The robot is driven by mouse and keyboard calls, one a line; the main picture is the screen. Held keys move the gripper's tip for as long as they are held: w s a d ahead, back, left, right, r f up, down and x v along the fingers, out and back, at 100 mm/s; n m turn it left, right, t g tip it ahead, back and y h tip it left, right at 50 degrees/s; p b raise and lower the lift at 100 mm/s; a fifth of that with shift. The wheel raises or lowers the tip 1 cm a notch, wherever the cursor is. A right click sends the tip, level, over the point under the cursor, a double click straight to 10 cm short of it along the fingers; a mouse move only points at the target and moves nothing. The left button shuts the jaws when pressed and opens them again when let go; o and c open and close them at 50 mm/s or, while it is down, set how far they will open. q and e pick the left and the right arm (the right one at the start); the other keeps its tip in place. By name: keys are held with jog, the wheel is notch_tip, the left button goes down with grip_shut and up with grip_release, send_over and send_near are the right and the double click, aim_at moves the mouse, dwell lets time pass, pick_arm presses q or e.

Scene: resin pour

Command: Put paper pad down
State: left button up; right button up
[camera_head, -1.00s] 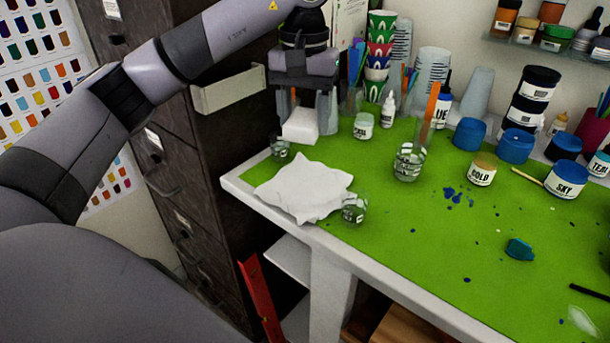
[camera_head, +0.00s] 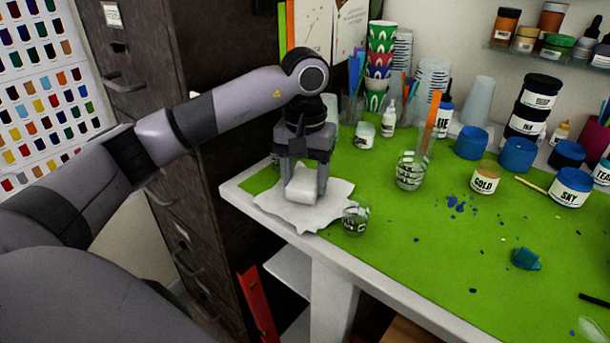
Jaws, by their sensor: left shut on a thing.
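My left gripper (camera_head: 305,186) points down over the near left corner of the green-topped table (camera_head: 400,240). It is shut on a white paper pad (camera_head: 301,188), a small block between its fingers. The pad is right over a crumpled white sheet (camera_head: 318,212) that lies flat on the table. I cannot tell whether the pad touches the sheet. My right gripper is not in view.
A small glass (camera_head: 355,219) stands at the sheet's right edge, and another glass (camera_head: 409,171) with a stirring stick stands farther right. A white-labelled jar (camera_head: 364,135) stands behind. Paint jars (camera_head: 485,177) fill the right back. The table's front middle is mostly clear.

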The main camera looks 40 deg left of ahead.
aim_at(305, 179)
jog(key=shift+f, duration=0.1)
pick_arm(q)
jog(key=shift+f, duration=0.2)
jog(key=o, duration=0.9)
jog(key=shift+o, duration=0.2)
jog(key=shift+r, duration=0.2)
jog(key=shift+r, duration=0.25)
notch_tip(305, 179, up, 12)
jog(key=p, duration=0.2)
jog(key=shift+f, duration=0.2)
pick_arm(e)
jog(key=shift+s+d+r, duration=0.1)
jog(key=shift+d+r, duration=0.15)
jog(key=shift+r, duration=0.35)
